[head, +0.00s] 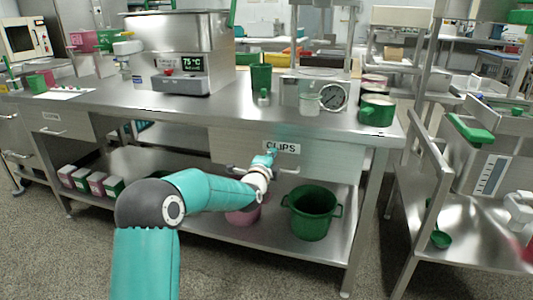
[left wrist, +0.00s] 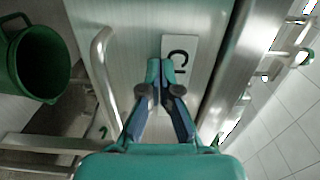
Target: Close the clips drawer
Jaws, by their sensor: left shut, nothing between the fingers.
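The clips drawer is under the steel table, with a pale front (head: 335,160) and a label (head: 281,147) reading CLIPS. Its bar handle (left wrist: 101,75) stands out from the front in the left wrist view, to the left of my fingers. My left gripper (head: 270,155) is at the drawer front, just below the label. In the left wrist view my left gripper (left wrist: 164,72) is shut and empty, with its tips over or against the front beside the partly hidden label (left wrist: 180,55). I cannot tell whether the tips touch or how far out the drawer stands.
A green pot (head: 312,212) and a partly hidden pink pot (head: 243,215) stand on the lower shelf. Several small boxes (head: 90,182) stand at its left. The tabletop carries a steel machine (head: 180,50), a gauge (head: 333,97) and a green mug (head: 376,111). A steel stand is at right.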

